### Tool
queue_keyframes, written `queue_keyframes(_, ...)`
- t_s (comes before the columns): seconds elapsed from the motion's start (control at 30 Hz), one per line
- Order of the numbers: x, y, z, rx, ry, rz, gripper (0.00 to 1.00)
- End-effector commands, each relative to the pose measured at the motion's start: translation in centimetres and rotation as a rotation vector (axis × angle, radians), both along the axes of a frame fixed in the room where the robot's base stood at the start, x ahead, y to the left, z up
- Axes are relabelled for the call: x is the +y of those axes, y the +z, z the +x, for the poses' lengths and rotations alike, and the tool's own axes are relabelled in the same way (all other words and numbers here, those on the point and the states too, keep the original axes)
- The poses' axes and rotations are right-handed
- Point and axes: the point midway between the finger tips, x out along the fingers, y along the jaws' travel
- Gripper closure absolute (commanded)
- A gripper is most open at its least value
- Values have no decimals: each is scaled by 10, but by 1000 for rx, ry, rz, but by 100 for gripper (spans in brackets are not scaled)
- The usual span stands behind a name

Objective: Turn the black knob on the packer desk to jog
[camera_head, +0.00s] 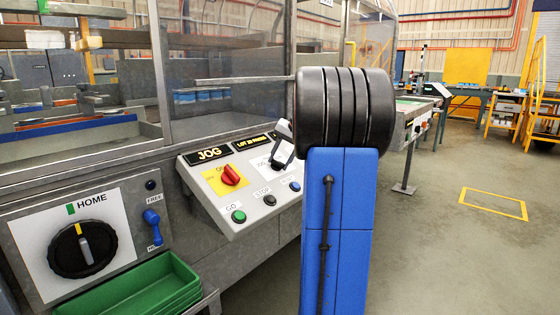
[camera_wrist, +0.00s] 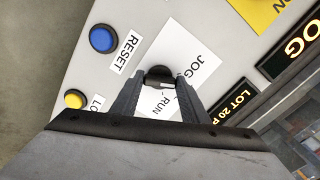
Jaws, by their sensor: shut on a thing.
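The black knob (camera_wrist: 158,74) sits on a white plate (camera_wrist: 196,52) marked JOG and RUN on the packer desk (camera_head: 225,222). In the wrist view my gripper (camera_wrist: 161,80) has its two fingers on either side of the knob, shut on it. A small pale mark shows on the knob's near side, but I cannot tell for sure which word it points to. In the head view my gripper (camera_head: 283,143) comes down over the white plate, and the knob is hidden behind it and my arm.
Lit signs reading JOG (camera_head: 209,154) and LOT 20 stand along the desk's upper edge. A red switch (camera_head: 230,175) on a yellow plate, a green button (camera_head: 238,216) and a blue button (camera_wrist: 102,38) marked RESET are close by. A large HOME dial (camera_head: 83,248) is at left.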

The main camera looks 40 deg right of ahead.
Motion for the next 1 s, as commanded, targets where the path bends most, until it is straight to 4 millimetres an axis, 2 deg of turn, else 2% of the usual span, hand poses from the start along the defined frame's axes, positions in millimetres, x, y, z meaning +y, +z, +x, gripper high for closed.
queue_keyframes(0.43, 0, -1, -1, -9, 232, -133, 82)
queue_keyframes(1.0, 0, -1, -1, -11, 282, -162, 82)
